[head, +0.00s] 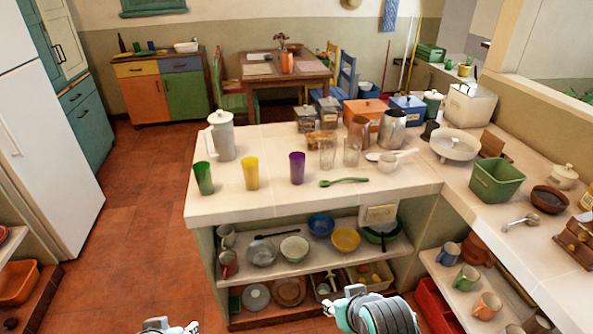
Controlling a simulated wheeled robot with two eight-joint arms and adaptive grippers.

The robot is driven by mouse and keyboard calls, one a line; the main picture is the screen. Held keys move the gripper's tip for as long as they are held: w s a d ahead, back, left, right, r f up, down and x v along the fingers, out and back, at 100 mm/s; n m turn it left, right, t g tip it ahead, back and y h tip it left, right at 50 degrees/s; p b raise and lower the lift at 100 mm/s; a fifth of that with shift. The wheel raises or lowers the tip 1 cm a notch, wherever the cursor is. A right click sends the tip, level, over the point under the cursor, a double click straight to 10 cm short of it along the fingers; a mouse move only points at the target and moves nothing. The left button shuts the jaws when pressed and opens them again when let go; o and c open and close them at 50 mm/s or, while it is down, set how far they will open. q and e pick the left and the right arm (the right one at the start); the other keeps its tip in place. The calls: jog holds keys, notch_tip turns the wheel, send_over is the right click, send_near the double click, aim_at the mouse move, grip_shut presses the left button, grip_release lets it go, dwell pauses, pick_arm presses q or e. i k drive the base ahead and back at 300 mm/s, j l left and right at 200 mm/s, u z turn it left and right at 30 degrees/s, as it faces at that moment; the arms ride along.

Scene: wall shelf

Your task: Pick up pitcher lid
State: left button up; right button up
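A white pitcher (222,143) stands upright at the far left corner of the counter. Its lid (219,117) appears to sit on top of it as a pale cap. My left gripper (170,327) shows only in part at the bottom edge, low in front of the counter and well away from the pitcher. My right gripper (375,312) is at the bottom centre, in front of the lower shelf and far from the pitcher. Whether either gripper's fingers are open or shut is unclear. Nothing visible is held.
Jars and glasses crowd the counter's back. Bowls fill the shelf below. Open floor (145,200) lies left.

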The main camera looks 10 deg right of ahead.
aim_at(220, 117)
jog(key=i+j+z, duration=0.25)
jog(key=j+z, duration=0.2)
jog(key=i+j+z, duration=0.15)
jog(key=j+z, duration=0.3)
jog(key=j, duration=0.3)
jog(key=i+j+z, duration=0.1)
jog(key=j+z, duration=0.35)
jog(key=j, duration=0.2)
jog(key=j+z, duration=0.5)
jog(key=j, duration=0.15)
jog(key=k+j+z, duration=0.2)
jog(key=j+z, duration=0.25)
jog(key=j, duration=0.2)
